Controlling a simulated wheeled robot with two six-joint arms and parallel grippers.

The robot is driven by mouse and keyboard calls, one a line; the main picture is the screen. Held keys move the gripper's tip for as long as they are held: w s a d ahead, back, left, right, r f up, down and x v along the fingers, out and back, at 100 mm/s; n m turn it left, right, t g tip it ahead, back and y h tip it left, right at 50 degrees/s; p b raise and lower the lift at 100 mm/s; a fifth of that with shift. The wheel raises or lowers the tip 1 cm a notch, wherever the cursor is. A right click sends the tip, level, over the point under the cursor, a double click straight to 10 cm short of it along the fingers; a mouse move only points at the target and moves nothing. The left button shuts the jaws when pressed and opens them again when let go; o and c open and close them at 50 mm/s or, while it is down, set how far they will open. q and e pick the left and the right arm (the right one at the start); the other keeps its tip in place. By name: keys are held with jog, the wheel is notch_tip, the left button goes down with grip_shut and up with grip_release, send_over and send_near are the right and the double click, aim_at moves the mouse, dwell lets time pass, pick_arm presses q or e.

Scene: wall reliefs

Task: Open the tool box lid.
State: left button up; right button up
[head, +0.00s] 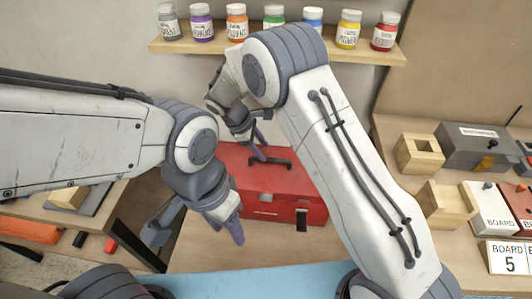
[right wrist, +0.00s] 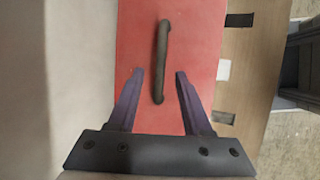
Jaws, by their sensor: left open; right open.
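The red tool box (head: 285,192) sits in the middle of the head view, partly hidden by my arms. Its lid looks shut, with a dark handle (head: 266,160) on top. In the right wrist view the red lid (right wrist: 195,50) fills the middle, and the handle (right wrist: 161,62) runs up the picture. My right gripper (right wrist: 157,76) is open, its fingers on either side of the handle's near end; I cannot tell whether they touch it. My left gripper (head: 198,236) is open and empty, in front of the tool box's left side.
A shelf (head: 190,45) with several paint jars hangs on the wall behind. A side table at right holds wooden blocks (head: 419,153), a grey box (head: 480,146) and a sign (head: 508,257). Another table (head: 60,216) stands at left. A blue surface (head: 260,280) lies in front.

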aim_at(268, 159)
jog(key=x, duration=0.4)
jog(key=shift+d+f, duration=0.3)
jog(key=shift+f, duration=0.05)
jog(key=shift+c, duration=0.3)
grip_shut()
jog(key=shift+w+a+r, duration=0.1)
jog(key=shift+a, duration=0.05)
dwell(0.7)
